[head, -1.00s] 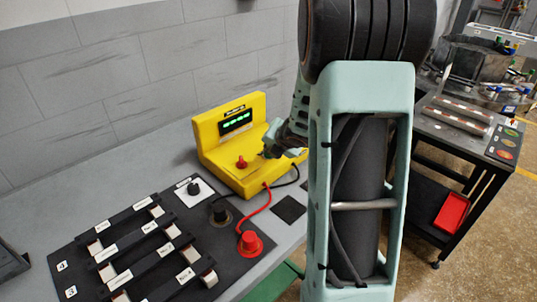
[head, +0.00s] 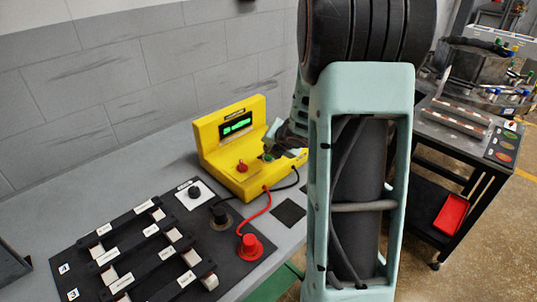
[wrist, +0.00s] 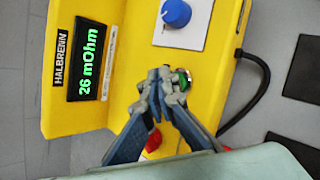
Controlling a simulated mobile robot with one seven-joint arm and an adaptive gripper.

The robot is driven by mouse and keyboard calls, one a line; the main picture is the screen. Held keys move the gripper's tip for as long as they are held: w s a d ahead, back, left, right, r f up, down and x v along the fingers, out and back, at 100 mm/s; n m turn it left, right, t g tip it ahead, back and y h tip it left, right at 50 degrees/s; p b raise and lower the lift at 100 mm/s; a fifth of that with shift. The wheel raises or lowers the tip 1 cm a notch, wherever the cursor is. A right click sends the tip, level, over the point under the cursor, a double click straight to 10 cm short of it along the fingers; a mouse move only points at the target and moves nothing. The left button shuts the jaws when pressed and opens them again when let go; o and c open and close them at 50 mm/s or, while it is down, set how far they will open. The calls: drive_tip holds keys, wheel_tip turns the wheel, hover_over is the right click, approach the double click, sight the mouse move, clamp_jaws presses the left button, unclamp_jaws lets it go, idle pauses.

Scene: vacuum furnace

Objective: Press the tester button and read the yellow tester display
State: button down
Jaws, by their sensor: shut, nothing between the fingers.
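The yellow tester (head: 208,140) stands on the grey bench against the wall. Its dark display (head: 236,126) shows green characters, too small to read in the head view. In the wrist view the display (wrist: 88,80) is turned sideways and reads "26 mOhm", beside the name "HALBRENN". My gripper (head: 268,156) is at the tester's front panel. In the wrist view my gripper (wrist: 163,82) is shut and empty, its tips at a round green button (wrist: 184,76) with a metal ring. The tips partly cover the button; whether they touch it I cannot tell.
A blue knob (wrist: 176,12) on a white plate and a partly hidden red part (wrist: 153,142) flank the button. Black and red cables run from the tester to the dark board (head: 78,257) with labelled bars. A trolley (head: 448,148) stands at right.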

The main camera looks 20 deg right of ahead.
sight(270, 158)
drive_tip(key=shift+r, duration=0.15)
wheel_tip(270, 158, up, 5)
drive_tip(key=p, duration=0.5)
idle(0.7)
